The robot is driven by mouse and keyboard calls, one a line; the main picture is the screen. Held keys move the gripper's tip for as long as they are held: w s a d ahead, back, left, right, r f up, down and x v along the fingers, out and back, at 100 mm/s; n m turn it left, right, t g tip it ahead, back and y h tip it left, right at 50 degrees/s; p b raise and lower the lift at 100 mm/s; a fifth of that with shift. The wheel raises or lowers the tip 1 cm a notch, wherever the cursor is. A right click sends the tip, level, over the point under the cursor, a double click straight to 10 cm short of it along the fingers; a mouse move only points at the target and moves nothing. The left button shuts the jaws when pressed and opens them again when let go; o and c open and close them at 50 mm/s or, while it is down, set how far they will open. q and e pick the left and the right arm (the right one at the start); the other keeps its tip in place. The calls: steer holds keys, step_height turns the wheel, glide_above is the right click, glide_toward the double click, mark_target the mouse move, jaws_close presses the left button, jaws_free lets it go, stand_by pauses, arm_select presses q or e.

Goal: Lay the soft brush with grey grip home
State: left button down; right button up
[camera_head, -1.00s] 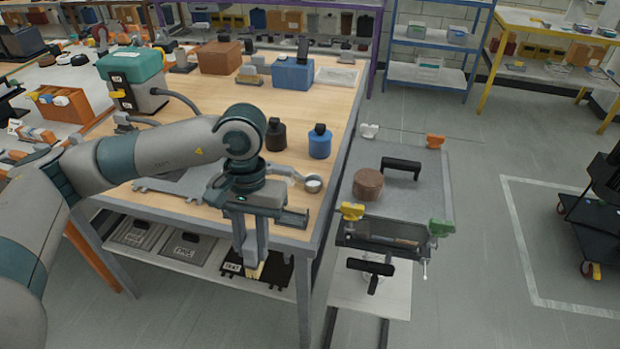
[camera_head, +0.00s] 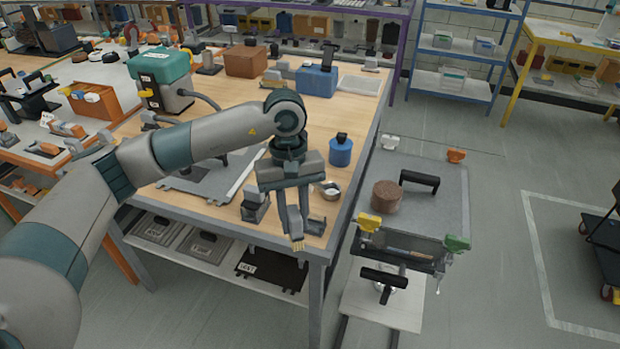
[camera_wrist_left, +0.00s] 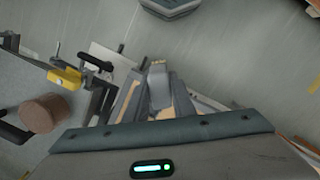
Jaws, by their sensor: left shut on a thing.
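My left gripper (camera_head: 297,240) hangs at the front right corner of the wooden workbench, fingers pointing down. It is shut on a small grey-gripped thing, taken as the soft brush; the fingers largely hide it in the head view, where a pale tan tip (camera_head: 301,246) shows at the fingertips. In the left wrist view the grey grip (camera_wrist_left: 158,84) sits between the two fingers. The brush's home cannot be told for certain. My right gripper is not in view.
A grey stand (camera_head: 255,207) and a round metal cup (camera_head: 328,189) are close to the gripper on the workbench (camera_head: 225,215). A blue bottle (camera_head: 340,152) stands behind. Right of the bench, a grey cart (camera_head: 440,205) carries a brown cylinder (camera_head: 386,195), a black handle and coloured clamps.

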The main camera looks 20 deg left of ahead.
arm_select(q)
steer(key=w+n+t+p, duration=0.1)
steer(key=w+n+p, duration=0.1)
steer(key=w+n, duration=0.9)
steer(key=shift+w+f+t+h, duration=0.2)
steer(key=shift+w+t+h, duration=0.1)
steer(key=shift+w+h, duration=0.15)
steer(key=shift+a, duration=0.1)
step_height(320, 180, down, 4)
steer(key=b, duration=0.4)
steer(key=shift+f+b, duration=0.2)
steer(key=shift+b, duration=0.15)
